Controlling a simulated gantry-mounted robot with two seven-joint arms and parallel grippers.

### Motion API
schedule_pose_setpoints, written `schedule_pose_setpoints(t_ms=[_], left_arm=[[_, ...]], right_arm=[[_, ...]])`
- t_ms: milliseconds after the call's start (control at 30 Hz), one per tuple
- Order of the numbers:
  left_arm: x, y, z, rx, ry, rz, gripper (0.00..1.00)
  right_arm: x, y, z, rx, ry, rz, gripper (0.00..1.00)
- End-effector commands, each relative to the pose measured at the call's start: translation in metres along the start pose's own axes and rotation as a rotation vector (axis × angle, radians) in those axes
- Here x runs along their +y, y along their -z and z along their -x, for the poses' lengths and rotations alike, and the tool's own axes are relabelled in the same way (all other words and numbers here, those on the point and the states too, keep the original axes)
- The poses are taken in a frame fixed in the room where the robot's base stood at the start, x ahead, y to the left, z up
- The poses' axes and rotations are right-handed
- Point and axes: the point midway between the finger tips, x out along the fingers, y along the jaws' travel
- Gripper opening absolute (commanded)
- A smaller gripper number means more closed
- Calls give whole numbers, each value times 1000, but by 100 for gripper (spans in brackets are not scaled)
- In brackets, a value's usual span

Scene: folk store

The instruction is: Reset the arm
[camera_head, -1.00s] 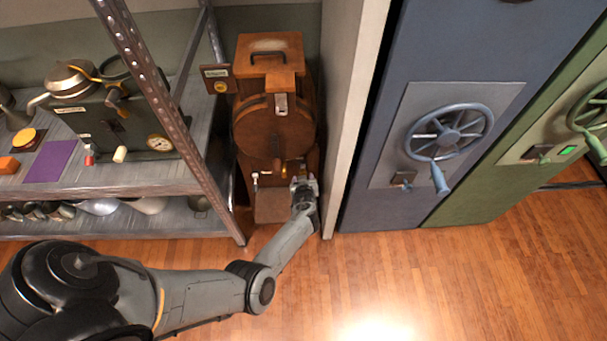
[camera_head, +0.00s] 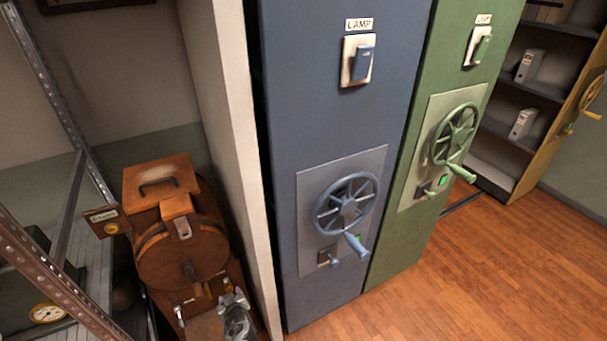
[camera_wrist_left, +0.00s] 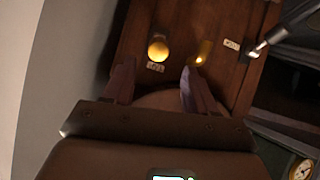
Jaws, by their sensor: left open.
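My left gripper (camera_head: 236,302) is in front of the lower part of a brown wooden machine (camera_head: 182,255) with a round drum-like body. In the left wrist view, the two fingers of my left gripper (camera_wrist_left: 155,80) are apart, with nothing held between them. Beyond them is a brown wooden panel (camera_wrist_left: 185,25) with a round yellow knob (camera_wrist_left: 158,49) and a small glowing yellow spot (camera_wrist_left: 200,60). Most of my left arm is out of the head view. My right gripper is not in view.
A white partition (camera_head: 228,130) stands close to the right of the machine. A metal shelf rack (camera_head: 60,100) is at left. Blue (camera_head: 315,120) and green (camera_head: 415,145) cabinets with handwheels stand to the right. The wooden floor (camera_head: 480,270) at right is clear.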

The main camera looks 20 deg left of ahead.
Motion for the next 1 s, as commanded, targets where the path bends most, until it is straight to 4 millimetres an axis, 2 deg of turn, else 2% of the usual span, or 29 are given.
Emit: schedule_pose_setpoints(t_ms=[167, 267, 300, 400, 500, 567, 633, 767, 867, 1000], left_arm=[[-39, -33, 0, -32, 38, -41, 57], [-79, -60, 2, -54, 69, -98, 57], [-101, -68, 4, -52, 82, -131, 57], [-148, -62, 10, -1, 88, -221, 57], [-172, -45, 24, 30, 46, -311, 57], [-174, -37, 37, 25, 1, -362, 57], [-168, -32, 58, 1, -61, -420, 57], [-140, -31, 110, -82, -194, -524, 57], [-112, -36, 163, -167, -302, -603, 57], [-78, -41, 247, -295, -441, -712, 57]], right_arm=[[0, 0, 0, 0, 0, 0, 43], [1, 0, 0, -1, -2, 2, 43], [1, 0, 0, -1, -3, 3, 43], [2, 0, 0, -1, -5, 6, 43], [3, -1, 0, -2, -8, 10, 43], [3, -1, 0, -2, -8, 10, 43], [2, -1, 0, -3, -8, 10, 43], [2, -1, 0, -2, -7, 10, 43], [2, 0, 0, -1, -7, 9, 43], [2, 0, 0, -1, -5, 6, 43]])
